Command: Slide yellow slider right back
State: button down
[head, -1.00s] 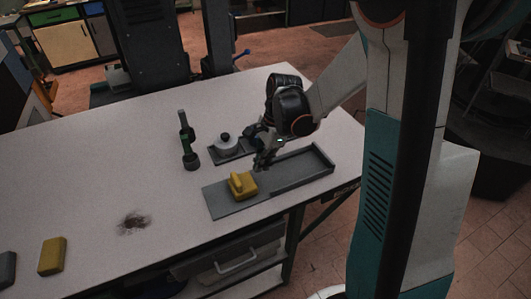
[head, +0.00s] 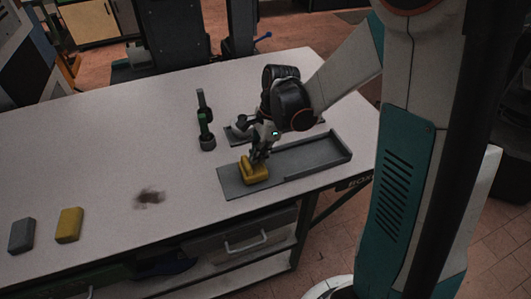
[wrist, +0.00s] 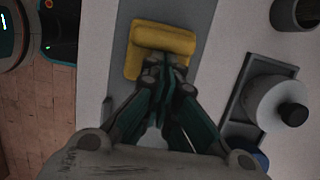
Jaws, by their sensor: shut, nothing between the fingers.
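The yellow slider (head: 254,173) sits on the flat left part of the long grey track (head: 233,184). The track's walled trough (head: 318,153) runs off to the right and is empty. My gripper (head: 261,155) is shut and empty, right at the slider's upper part. In the wrist view the slider (wrist: 165,38) has a raised bar, and the closed fingertips (wrist: 165,68) are against or just beside that bar. I cannot tell whether they touch it. The fingers hide part of the slider.
A small grey tray with a round light knob (wrist: 272,103) is close behind the track. A dark green tool (head: 205,125) stands to its left. A yellow block (head: 69,225) and a grey block (head: 22,235) lie at the left. A dark smudge (head: 149,198) marks the white table.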

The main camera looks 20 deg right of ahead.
aim_at(245, 161)
jog(key=a, duration=0.4)
jog(key=shift+a, duration=0.35)
jog(key=shift+d, duration=0.1)
jog(key=shift+d, duration=0.25)
jog(key=d+b, duration=0.1)
jog(key=d, duration=0.2)
jog(key=shift+d+f, duration=0.1)
jog(key=p+v, duration=0.3)
jog(key=v, duration=0.7)
jog(key=s+d+r+n+t+h+b, duration=0.1)
jog(key=s+n+t+b, duration=0.6)
jog(key=s+n, duration=0.8)
jog(key=r+n+h, duration=0.1)
jog(key=n, duration=0.2)
jog(key=shift+s+h, duration=0.15)
jog(key=shift+h, duration=0.25)
